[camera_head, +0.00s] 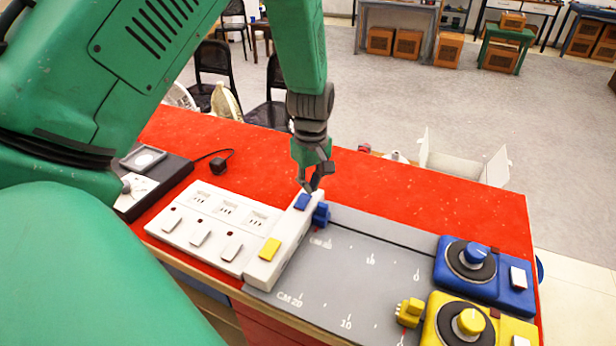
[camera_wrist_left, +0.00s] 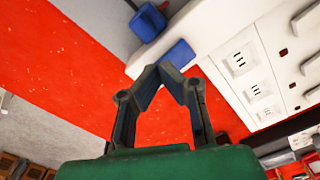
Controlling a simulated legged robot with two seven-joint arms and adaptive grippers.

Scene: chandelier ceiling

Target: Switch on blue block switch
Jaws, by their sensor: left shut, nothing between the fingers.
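The small blue block switch (camera_head: 302,202) sits at the far end of the white socket block, and it also shows in the left wrist view (camera_wrist_left: 180,54). A blue plug (camera_head: 321,214) is right beside it on the block's side, and shows in the left wrist view (camera_wrist_left: 148,22). My left gripper (camera_head: 311,188) is shut and empty, its fingertips right by the blue switch. In the left wrist view its closed tips (camera_wrist_left: 164,70) are close to the switch's edge; I cannot tell whether they touch it. My right gripper is not in view.
A yellow switch (camera_head: 270,249) is at the near end of the white block. White switched sockets (camera_head: 215,225) extend left. A blue knob unit (camera_head: 484,274), a yellow knob unit (camera_head: 462,325) and a yellow plug (camera_head: 409,311) are right. The red tabletop (camera_head: 400,190) behind is mostly clear.

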